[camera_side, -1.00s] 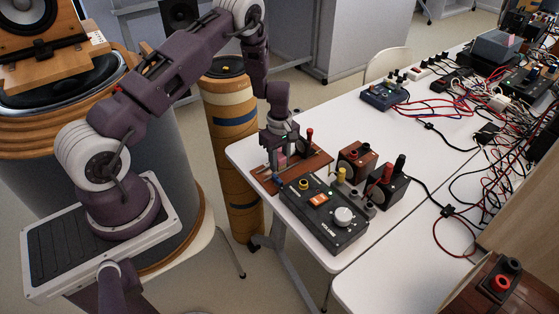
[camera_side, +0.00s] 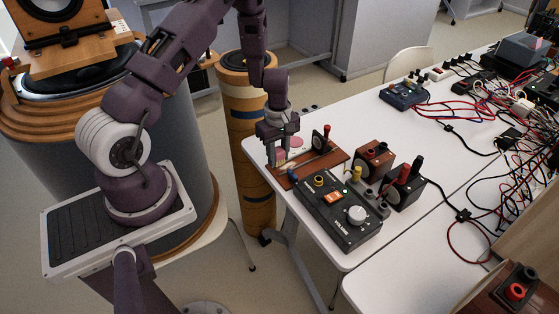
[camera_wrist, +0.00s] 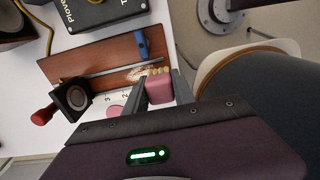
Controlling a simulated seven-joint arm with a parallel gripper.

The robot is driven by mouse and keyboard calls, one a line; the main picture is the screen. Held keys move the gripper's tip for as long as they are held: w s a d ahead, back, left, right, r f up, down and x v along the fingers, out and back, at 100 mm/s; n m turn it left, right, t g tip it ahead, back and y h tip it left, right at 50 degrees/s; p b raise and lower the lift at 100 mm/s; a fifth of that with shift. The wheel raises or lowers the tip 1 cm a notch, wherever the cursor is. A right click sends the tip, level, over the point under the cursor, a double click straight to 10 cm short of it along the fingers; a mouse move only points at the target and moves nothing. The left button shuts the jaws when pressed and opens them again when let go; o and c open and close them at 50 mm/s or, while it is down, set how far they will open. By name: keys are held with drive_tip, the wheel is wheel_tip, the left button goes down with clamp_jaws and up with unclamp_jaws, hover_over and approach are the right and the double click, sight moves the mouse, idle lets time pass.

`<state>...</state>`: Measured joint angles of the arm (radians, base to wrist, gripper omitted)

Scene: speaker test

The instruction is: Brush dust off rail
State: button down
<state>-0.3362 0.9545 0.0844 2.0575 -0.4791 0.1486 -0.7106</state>
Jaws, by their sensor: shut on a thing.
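My gripper (camera_wrist: 160,84) is shut on a pink brush (camera_wrist: 160,90) with short tan bristles, seen in the wrist view. The brown board (camera_wrist: 107,55) carries a thin metal rail (camera_wrist: 108,71). A pale, brownish dusty patch (camera_wrist: 137,74) lies at the rail, just left of the bristles. I cannot tell whether the bristles touch the rail. In the side view, my gripper (camera_side: 280,148) is over the back-left part of the board (camera_side: 327,160), and the brush is hard to make out.
A black block with a red knob (camera_wrist: 73,97) stands at the rail's left end; a blue-handled part (camera_wrist: 142,43) is near its right end. A black control box (camera_side: 338,215) and two speaker boxes (camera_side: 374,160) (camera_side: 404,187) stand close by. The table edge is near my gripper.

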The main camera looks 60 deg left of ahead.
sight(278, 150)
drive_tip(key=shift+r, duration=2.3)
drive_tip(key=shift+f, duration=0.25)
